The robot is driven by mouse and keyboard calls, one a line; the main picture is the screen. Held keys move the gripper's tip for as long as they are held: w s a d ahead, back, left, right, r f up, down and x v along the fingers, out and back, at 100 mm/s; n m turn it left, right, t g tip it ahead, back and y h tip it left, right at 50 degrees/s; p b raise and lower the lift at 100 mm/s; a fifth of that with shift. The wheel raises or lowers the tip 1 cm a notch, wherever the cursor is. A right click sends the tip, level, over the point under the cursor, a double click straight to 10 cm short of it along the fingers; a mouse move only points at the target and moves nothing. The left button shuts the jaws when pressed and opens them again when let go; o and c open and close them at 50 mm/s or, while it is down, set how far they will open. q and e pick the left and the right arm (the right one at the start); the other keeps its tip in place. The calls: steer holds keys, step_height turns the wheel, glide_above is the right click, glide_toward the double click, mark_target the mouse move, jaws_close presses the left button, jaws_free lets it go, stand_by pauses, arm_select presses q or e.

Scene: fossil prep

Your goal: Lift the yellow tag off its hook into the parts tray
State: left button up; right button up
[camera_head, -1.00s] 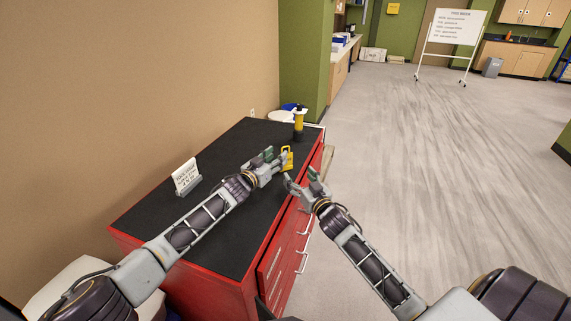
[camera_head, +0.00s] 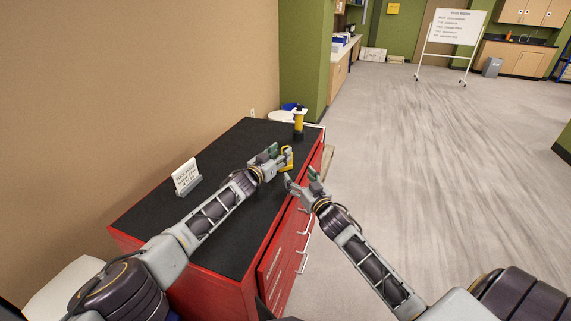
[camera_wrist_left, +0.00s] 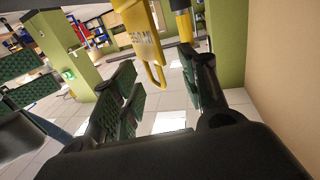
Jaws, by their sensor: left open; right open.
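The yellow tag (camera_head: 288,152) is at the far right part of the black cabinet top, partly hidden by my left gripper (camera_head: 278,155). In the left wrist view the yellow tag (camera_wrist_left: 143,40) has dark lettering and a loop at its lower end. It shows in the gap between the fingertips of my left gripper (camera_wrist_left: 157,65), which is open and not closed on it. My right gripper (camera_head: 301,182) is open and empty, nearer and lower, by the cabinet's right edge. I cannot make out the hook or the parts tray.
The red cabinet (camera_head: 225,275) has a black top (camera_head: 160,213) with free room at its middle and left. A white sign (camera_head: 185,177) stands on its left side. A yellow and black upright object (camera_head: 299,122) stands at the far end. A beige wall borders the left.

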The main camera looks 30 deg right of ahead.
arm_select(q)
steer(key=shift+w+d, duration=0.1)
steer(key=shift+d, duration=0.05)
steer(key=shift+c, duration=0.3)
stand_by(0.3)
jaws_close()
